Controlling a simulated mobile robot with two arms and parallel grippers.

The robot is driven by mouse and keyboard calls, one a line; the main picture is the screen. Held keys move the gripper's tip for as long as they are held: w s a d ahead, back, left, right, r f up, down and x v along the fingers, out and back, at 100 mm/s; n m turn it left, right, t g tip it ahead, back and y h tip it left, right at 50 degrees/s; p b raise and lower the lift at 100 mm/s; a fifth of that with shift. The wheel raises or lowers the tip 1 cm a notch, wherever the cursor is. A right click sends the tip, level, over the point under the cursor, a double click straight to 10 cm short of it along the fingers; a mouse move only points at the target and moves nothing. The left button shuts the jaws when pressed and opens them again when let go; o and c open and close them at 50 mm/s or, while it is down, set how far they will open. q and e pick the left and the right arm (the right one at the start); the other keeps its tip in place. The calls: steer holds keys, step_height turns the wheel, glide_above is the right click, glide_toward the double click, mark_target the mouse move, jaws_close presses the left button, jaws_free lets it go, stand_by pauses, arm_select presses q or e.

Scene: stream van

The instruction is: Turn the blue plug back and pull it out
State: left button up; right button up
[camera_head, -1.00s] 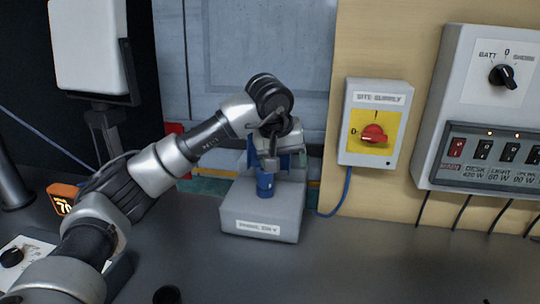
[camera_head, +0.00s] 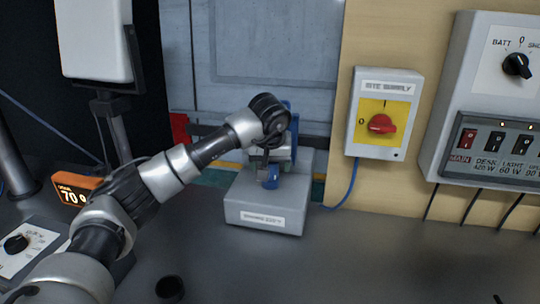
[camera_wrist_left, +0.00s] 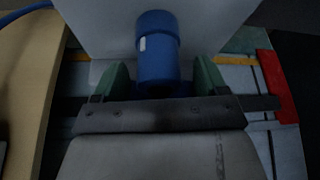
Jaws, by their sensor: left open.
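The blue plug (camera_head: 271,179) sits at the front of a light grey box (camera_head: 262,207) on the dark worktop. In the left wrist view the blue plug (camera_wrist_left: 157,48) has a small white mark and stands between the two green fingers of my open left gripper (camera_wrist_left: 161,78). A gap shows on either side, at least at the plug's upper part. Its lower end is hidden behind the gripper's dark bar. My right gripper is out of view.
A site supply box (camera_head: 384,113) with a red rotary switch (camera_head: 381,124) hangs on the wall to the right, a blue cable (camera_head: 345,192) below it. A switch panel (camera_head: 490,105) is further right. An orange-framed display (camera_head: 75,190) stands left.

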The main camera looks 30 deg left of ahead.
arm_select(q)
steer(key=shift+f, duration=0.15)
steer(key=shift+c, duration=0.3)
steer(key=c, duration=1.1)
steer(key=shift+o, duration=0.2)
steer(key=shift+m, duration=0.4)
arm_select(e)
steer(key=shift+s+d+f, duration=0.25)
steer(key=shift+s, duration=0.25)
arm_select(q)
steer(key=shift+p, duration=0.3)
steer(key=shift+m+h, duration=0.3)
steer(key=shift+m+p, duration=0.4)
steer(key=shift+m, duration=0.2)
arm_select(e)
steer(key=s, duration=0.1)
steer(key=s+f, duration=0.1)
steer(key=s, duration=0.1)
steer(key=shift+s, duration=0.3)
